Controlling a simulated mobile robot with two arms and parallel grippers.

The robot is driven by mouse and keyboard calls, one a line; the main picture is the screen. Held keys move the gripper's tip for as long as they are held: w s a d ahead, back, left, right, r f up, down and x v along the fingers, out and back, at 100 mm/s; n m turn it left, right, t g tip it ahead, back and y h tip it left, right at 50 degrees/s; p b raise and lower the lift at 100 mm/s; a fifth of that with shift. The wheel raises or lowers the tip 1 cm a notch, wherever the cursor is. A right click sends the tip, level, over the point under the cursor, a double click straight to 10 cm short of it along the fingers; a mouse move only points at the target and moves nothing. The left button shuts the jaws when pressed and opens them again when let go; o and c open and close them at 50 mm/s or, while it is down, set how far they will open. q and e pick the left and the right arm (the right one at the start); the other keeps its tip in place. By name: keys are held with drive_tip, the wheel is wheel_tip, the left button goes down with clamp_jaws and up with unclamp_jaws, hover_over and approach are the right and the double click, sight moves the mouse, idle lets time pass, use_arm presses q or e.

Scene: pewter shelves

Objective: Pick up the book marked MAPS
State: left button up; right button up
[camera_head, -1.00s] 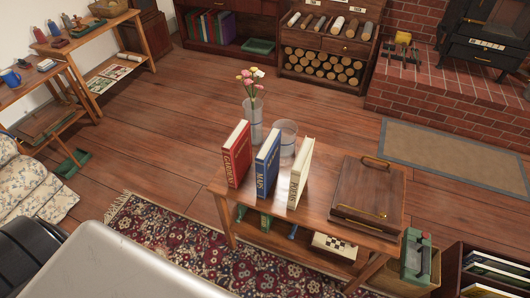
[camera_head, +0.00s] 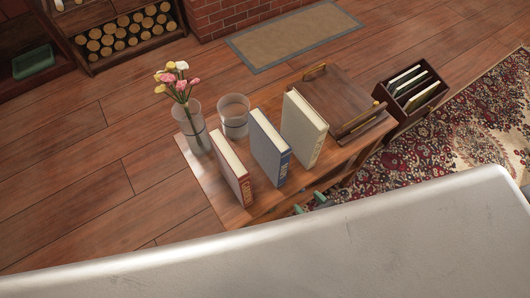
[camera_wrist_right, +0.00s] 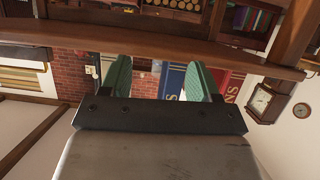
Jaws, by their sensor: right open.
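The blue book marked MAPS (camera_head: 270,148) stands upright on the small wooden table, between a red book (camera_head: 231,168) and a cream book (camera_head: 303,130). My right gripper (camera_head: 310,203) shows its green fingertips low at the table's front edge, to the right of and nearer than the blue book. It is open and empty. In the right wrist view, which looks upside down, the blue book (camera_wrist_right: 173,82) shows between the open fingers (camera_wrist_right: 160,80), some way beyond them. The red book (camera_wrist_right: 230,84) is partly hidden behind one finger. My left gripper is out of view.
A glass vase with flowers (camera_head: 192,126) and an empty glass (camera_head: 234,116) stand behind the books. A crate of thin books (camera_head: 408,103) stands on the floor beyond. Gaps between the books are narrow.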

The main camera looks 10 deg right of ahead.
sight(287, 164)
wheel_tip(287, 164, up, 13)
drive_tip(key=w+a+t+y+b, duration=0.1)
drive_tip(key=a+t+y, duration=0.1)
drive_tip(key=a+t, duration=0.15)
drive_tip(key=shift+t, duration=0.25)
drive_tip(key=x, duration=0.4)
drive_tip(key=shift+w+r, duration=0.3)
drive_tip(key=shift+w, duration=0.1)
drive_tip(key=x, duration=0.5)
drive_tip(key=shift+w+a, duration=0.25)
drive_tip(key=shift+a, duration=0.2)
clamp_jaws()
drive_tip(key=shift+r, duration=0.1)
